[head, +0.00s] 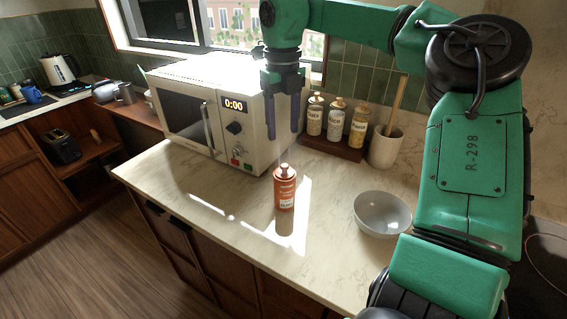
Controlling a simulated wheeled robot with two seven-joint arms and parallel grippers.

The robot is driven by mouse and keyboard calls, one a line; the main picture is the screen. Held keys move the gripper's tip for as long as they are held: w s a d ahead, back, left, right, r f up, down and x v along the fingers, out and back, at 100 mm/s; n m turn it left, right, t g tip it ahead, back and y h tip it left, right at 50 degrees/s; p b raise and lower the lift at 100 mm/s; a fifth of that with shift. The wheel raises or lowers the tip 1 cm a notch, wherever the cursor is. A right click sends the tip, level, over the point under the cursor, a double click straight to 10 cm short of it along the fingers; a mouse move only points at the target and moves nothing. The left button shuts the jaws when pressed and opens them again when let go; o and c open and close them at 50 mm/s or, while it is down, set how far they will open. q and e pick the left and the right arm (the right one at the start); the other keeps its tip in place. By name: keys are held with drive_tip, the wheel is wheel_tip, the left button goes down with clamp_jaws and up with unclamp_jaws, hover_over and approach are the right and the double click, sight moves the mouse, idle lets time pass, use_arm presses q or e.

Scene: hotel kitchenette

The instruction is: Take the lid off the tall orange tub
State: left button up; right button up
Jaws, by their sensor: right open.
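The tall orange tub (285,192) stands upright on the pale marble counter, with a white label on its front. Its orange lid (284,171) sits on top and has a small pale knob. My right gripper (284,131) is open and empty, pointing down. In the head view it appears above the lid, apart from it; how far behind or in front it is, I cannot tell. My left gripper is not in view.
A white microwave (218,124) stands left of the tub. A grey bowl (382,213) sits to its right. Several labelled bottles (335,121) on a wooden stand and a utensil crock (385,148) line the back wall. The counter (190,199) around the tub is clear.

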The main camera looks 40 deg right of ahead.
sight(284, 165)
drive_tip(key=f, duration=0.3)
drive_tip(key=shift+s+f+p, duration=0.3)
drive_tip(key=shift+f+p, duration=0.05)
drive_tip(key=shift+f, duration=0.05)
drive_tip(key=f, duration=0.2)
drive_tip(key=f+p, duration=0.1)
drive_tip(key=f, duration=0.1)
drive_tip(key=f+p, duration=0.1)
drive_tip(key=shift+w+d+f, duration=0.25)
drive_tip(key=shift+w+f, duration=0.15)
drive_tip(key=shift+s+f, duration=0.15)
drive_tip(key=shift+f, duration=0.3)
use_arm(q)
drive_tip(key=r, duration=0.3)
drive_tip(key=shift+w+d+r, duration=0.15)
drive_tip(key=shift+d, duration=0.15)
use_arm(e)
clamp_jaws()
